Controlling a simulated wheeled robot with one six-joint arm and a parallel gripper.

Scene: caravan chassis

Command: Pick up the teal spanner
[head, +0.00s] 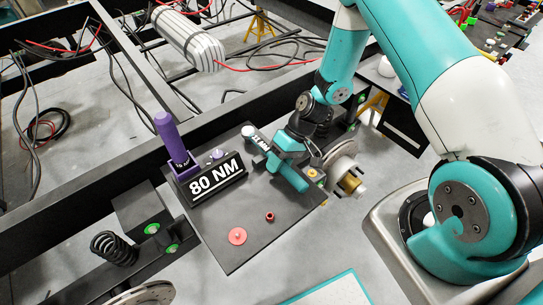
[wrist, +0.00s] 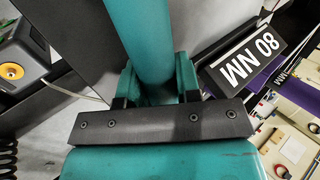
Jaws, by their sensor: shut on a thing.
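The teal spanner (head: 292,176) shows in the head view as a thick teal bar lying slantwise at the right side of the dark plate. My gripper (head: 280,154) is at it, and the arm hides part of the spanner there. In the wrist view the spanner's teal shaft (wrist: 146,40) runs from the top edge down between the jaws of my gripper (wrist: 155,88). The jaws are shut on it, one on each side. I cannot tell whether the spanner touches the plate.
A purple spanner (head: 171,138) stands upright at the black 80 NM block (head: 215,181), left of my gripper. A red disc (head: 237,236) and small red ring (head: 269,216) lie on the plate (head: 235,258). A brake hub (head: 342,168) is close on the right. Chassis beams (head: 75,185) run behind.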

